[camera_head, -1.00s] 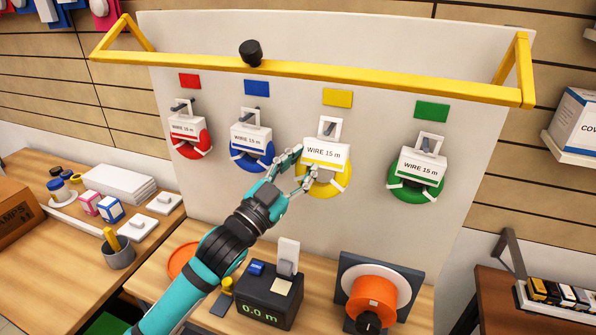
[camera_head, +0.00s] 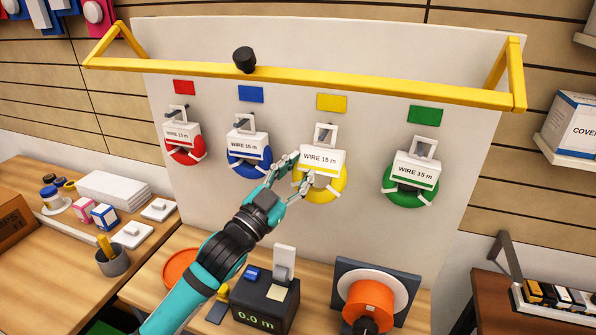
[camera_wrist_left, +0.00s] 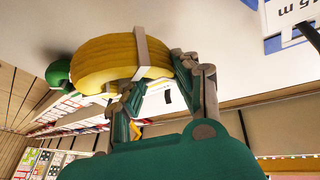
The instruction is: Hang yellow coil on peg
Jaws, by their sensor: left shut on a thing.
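The yellow coil (camera_head: 334,190) is upright in front of the white board, below the yellow square (camera_head: 331,102). It has a white "WIRE 15 m" card (camera_head: 322,160) with a hanger loop (camera_head: 325,134) on top. A grey peg (camera_head: 325,132) shows through the loop; I cannot tell whether the loop rests on it. My left gripper (camera_head: 302,173) is shut on the coil's left side. In the left wrist view, the gripper's fingers (camera_wrist_left: 160,86) meet the yellow coil (camera_wrist_left: 107,60) near its white band. My right gripper is out of view.
Red (camera_head: 185,149), blue (camera_head: 250,160) and green (camera_head: 409,188) coils hang on the same board (camera_head: 385,235). A yellow rail (camera_head: 400,88) runs in front of the board's top. Below stand a meter box (camera_head: 265,302) and an orange spool (camera_head: 366,306).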

